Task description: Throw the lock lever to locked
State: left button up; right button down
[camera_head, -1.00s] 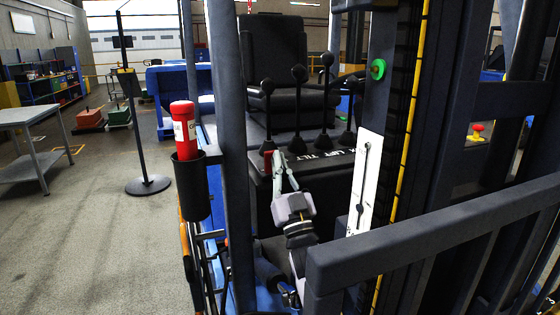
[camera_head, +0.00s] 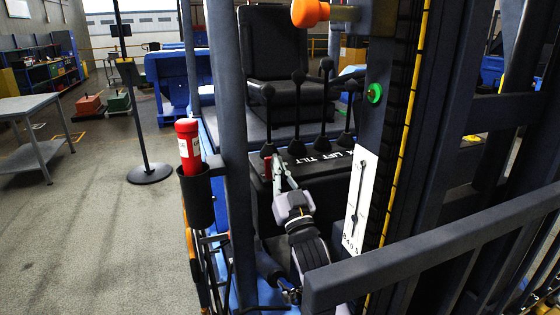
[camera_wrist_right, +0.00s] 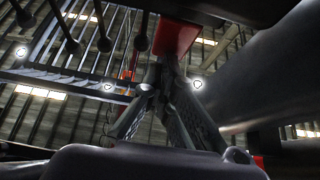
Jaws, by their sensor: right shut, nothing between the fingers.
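A small red part (camera_head: 268,167), possibly the lock lever, stands at the left end of the black lever console. It also shows large in the right wrist view (camera_wrist_right: 177,36). My right gripper (camera_head: 279,160) is shut and empty, its tips close beside the red part; contact cannot be told. Its fingers also show in the right wrist view (camera_wrist_right: 160,78), pointing at the red part's lower end. My left gripper is out of view.
Several black ball-topped levers (camera_head: 297,110) rise just behind my gripper, before a black seat (camera_head: 275,50). A dark upright post (camera_head: 230,150) stands left, with a red cylinder (camera_head: 188,143) in a holder. A white slotted plate (camera_head: 358,205) and a rail (camera_head: 430,245) are right.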

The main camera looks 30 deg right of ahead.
jog(key=r+g+p, duration=0.1)
jog(key=p, duration=0.2)
jog(key=w+g+y+p, duration=0.1)
jog(key=p, duration=0.3)
jog(key=shift+d+r, duration=0.15)
jog(key=shift+r, duration=0.25)
jog(key=shift+w+f+g+p, duration=0.2)
jog(key=shift+g+p, duration=0.1)
jog(key=shift+p, duration=0.15)
jog(key=shift+w+d+f, duration=0.1)
jog(key=shift+f, duration=0.1)
jog(key=shift+w+d, duration=0.2)
jog(key=shift+w, duration=0.9)
jog(key=shift+w+d+b, duration=0.2)
jog(key=shift+w+b, duration=0.3)
jog(key=shift+w, duration=0.2)
jog(key=shift+w, duration=0.1)
jog(key=shift+f, duration=0.1)
jog(key=v, duration=1.2)
